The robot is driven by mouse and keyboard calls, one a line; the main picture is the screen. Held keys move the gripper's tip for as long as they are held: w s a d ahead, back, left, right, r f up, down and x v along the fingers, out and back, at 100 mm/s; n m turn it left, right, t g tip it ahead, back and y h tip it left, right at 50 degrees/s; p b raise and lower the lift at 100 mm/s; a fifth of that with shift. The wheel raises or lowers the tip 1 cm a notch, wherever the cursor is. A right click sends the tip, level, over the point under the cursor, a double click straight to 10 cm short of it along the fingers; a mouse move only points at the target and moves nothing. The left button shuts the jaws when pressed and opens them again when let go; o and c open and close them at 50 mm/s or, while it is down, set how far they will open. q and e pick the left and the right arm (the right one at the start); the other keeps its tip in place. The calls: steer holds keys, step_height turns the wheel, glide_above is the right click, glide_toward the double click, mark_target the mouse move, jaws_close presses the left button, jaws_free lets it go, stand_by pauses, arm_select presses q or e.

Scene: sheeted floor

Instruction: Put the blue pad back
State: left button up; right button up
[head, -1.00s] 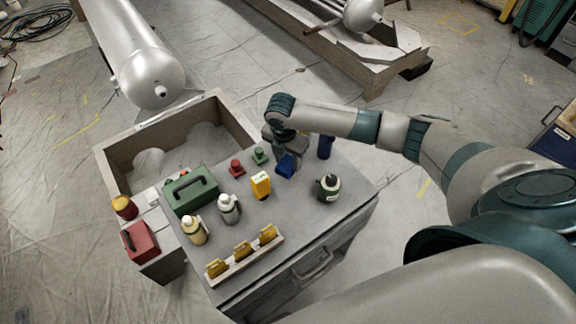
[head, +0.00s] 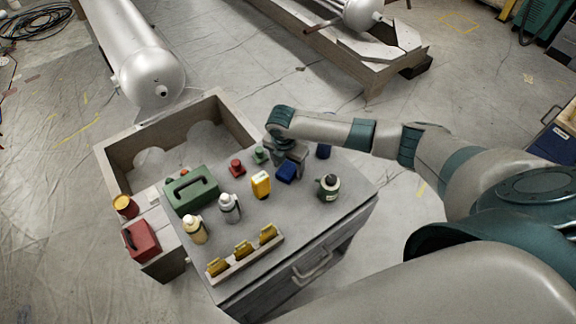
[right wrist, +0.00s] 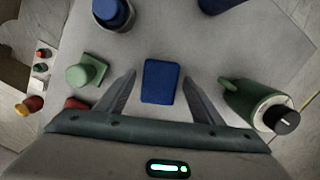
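The blue pad (head: 286,173) is a small flat block on the grey cabinet top, right of the yellow bottle. In the right wrist view the pad (right wrist: 160,82) lies between the finger tips of my right gripper (right wrist: 160,92). Clear gaps show on both sides, so the gripper is open and not touching it. In the head view my right gripper (head: 288,155) hangs just behind the pad. My left gripper is not in view.
Red (head: 237,168) and green (head: 260,155) stamps stand left of the gripper. A blue round-topped piece (right wrist: 112,12) and a dark green bottle (right wrist: 255,103) are near. A green toolbox (head: 190,195) and a yellow-clip rack (head: 245,257) occupy the left and front.

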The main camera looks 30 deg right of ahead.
mark_target(286, 172)
steer(key=shift+r, duration=0.1)
step_height(286, 172, up, 12)
steer(key=a+b, duration=0.1)
steer(key=b, duration=0.1)
steer(key=shift+s+a, duration=0.15)
steer(key=shift+s, duration=0.25)
stand_by(0.6)
